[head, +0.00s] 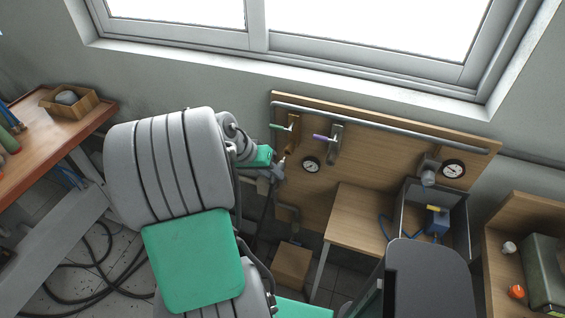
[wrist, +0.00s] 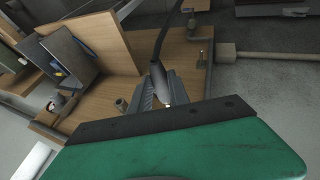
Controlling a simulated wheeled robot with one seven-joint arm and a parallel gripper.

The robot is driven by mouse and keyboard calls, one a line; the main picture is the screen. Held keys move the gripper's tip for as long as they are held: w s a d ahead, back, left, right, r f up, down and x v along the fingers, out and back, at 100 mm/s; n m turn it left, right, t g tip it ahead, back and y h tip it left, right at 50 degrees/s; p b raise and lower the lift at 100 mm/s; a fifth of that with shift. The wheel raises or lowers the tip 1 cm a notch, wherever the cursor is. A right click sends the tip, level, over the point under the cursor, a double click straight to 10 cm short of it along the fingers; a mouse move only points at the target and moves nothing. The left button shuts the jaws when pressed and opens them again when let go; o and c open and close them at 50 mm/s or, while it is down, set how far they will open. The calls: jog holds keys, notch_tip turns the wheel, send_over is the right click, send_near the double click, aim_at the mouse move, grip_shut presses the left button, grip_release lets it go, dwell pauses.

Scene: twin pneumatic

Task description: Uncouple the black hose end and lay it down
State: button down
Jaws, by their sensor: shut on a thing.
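In the wrist view the grey fingers (wrist: 156,90) are shut on the end of the black hose (wrist: 163,40). The hose runs away from the fingers, and in the head view it hangs down below the gripper (head: 265,210). A small pale tip (head: 283,160) shows above the fingers, close under the left valve. I cannot tell whether it touches the valve. The second valve has a purple lever (head: 322,137). My arm hides part of the board's left side.
A cardboard box (head: 292,265) is on the floor. A workbench (head: 30,165) is at left.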

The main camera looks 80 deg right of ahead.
jog(key=shift+w+a, duration=0.15)
jog(key=shift+a, duration=1.85)
jog(key=w+a+r+n+t+h, duration=0.1)
jog(key=w+a+r+n+t, duration=0.15)
jog(key=w+a, duration=0.4)
jog(key=w+a+r+n+t, duration=0.15)
jog(key=w+a+n, duration=0.25)
jog(key=w, duration=0.6)
jog(key=w+a+r+n+t+h, duration=0.1)
jog(key=w+a+r+n, duration=0.1)
jog(key=w+a+n, duration=0.45)
jog(key=w+a+r+n+t, duration=0.1)
jog(key=w+a, duration=0.3)
jog(key=a, duration=0.6)
jog(key=w+a+r+n+t+y, duration=0.1)
jog(key=w+a+n+t, duration=0.1)
jog(key=a, duration=0.8)
jog(key=shift+w+a+n+t, duration=0.35)
jog(key=shift+w+n, duration=0.35)
jog(key=shift+w, duration=0.4)
